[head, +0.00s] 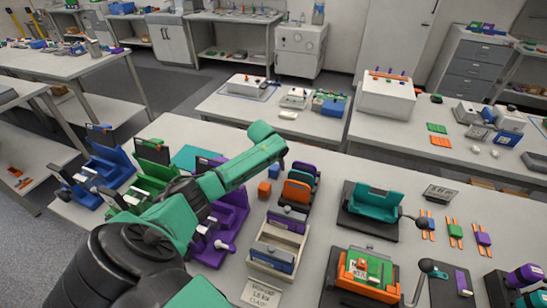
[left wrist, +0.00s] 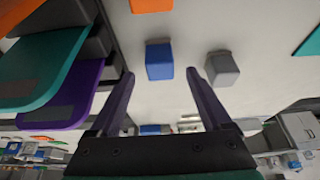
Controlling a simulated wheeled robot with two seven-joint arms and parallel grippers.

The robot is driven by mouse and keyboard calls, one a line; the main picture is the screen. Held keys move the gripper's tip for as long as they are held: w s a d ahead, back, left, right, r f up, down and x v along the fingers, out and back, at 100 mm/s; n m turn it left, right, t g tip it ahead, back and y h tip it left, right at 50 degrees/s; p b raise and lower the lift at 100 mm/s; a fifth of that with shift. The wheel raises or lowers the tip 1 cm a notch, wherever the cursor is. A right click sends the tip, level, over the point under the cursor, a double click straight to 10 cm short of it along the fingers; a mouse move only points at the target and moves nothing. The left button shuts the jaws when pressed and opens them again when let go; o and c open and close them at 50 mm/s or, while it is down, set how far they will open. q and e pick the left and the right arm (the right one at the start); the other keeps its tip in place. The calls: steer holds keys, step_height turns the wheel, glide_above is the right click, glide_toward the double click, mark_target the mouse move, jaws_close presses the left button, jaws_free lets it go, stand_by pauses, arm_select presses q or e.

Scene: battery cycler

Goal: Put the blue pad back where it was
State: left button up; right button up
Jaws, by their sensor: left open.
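A small blue block (head: 274,171), the likeliest blue pad, stands on the near table beside an orange block (head: 264,188). In the left wrist view the blue block (left wrist: 159,62) lies ahead of my left gripper, toward the middle of the gap between its fingers, apart from them. My left gripper (head: 283,156) reaches over the table from the left, near these blocks. Its two fingers (left wrist: 160,85) are spread and hold nothing. A grey block (left wrist: 222,68) lies right of the blue one in the wrist view. My right gripper is in neither view.
A rack (head: 298,190) of colored plates stands right of the blocks. A wooden tray (head: 258,232) with a blue item lies nearer. Blue (head: 105,170) and green (head: 152,180) fixtures stand left. Teal (left wrist: 45,75) and purple (left wrist: 75,98) plates are close on the left in the wrist view.

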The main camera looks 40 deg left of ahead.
arm_select(q)
steer(key=p+v, duration=0.1)
steer(key=v, duration=0.5)
steer(key=shift+r, duration=0.3)
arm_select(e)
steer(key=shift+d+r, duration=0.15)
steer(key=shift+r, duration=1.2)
arm_select(q)
steer(key=shift+s, duration=0.15)
